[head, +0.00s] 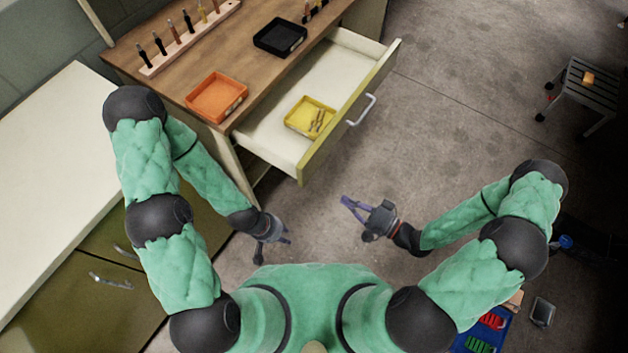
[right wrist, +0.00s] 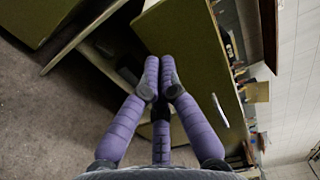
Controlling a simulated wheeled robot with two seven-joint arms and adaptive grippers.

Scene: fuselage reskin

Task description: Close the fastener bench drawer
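The fastener bench drawer (head: 305,165) stands pulled out of the wooden-topped bench (head: 180,72) in the head view. Its olive front (head: 350,115) carries a pale bar handle (head: 362,110). A yellow tray (head: 310,117) with small metal pieces lies inside. My right gripper (head: 348,205) is empty, its fingers spread, apart from the drawer front on its near side. In the right wrist view, its purple fingers (right wrist: 160,75) overlap the olive front (right wrist: 185,40), with the handle (right wrist: 220,110) to their right. My left gripper (head: 280,242) is low beside the bench; its finger opening is unclear.
An orange tray (head: 217,97), a black tray (head: 280,37) and a rack of tools (head: 185,40) sit on the bench top. A white-topped cabinet (head: 55,165) stands at the left. A step stool (head: 585,85) is far right. Floor (head: 450,110) right of the drawer is clear.

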